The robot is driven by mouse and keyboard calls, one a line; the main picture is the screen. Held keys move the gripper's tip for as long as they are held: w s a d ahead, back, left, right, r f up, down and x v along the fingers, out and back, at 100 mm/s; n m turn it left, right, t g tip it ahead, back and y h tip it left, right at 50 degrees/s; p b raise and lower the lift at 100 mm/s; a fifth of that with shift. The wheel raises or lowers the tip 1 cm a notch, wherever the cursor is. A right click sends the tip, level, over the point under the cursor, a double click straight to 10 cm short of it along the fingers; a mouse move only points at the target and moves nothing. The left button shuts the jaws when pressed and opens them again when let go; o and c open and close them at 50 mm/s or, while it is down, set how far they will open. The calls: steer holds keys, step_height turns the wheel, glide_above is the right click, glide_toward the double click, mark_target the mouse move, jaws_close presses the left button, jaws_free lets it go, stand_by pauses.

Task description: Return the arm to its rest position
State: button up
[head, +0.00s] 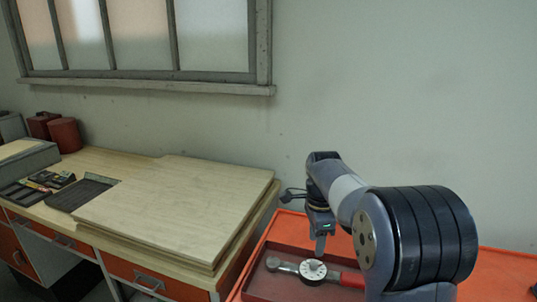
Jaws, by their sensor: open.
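My arm reaches in from the right of the head view and bends down over an orange surface. My gripper (320,248) hangs at its end, pointing down above a shallow dark red tray. I see it nearly edge-on, and no object shows between its fingers; it is open. A wrench-like tool with a round white dial (313,270) and a red handle lies in the tray just below the gripper. I cannot tell the exact gap between them. My arm hides part of the tray and the handle's right end.
The orange surface (507,268) extends to the right behind my arm. A wooden desk (125,160) with a raised board (175,205) stands close on the left. Red canisters (65,135) and small trays sit at its far left. The wall behind is bare below the window.

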mark_target(314, 263)
step_height(314, 263, down, 7)
steer(key=shift+f+p, duration=0.2)
steer(key=shift+p, duration=0.2)
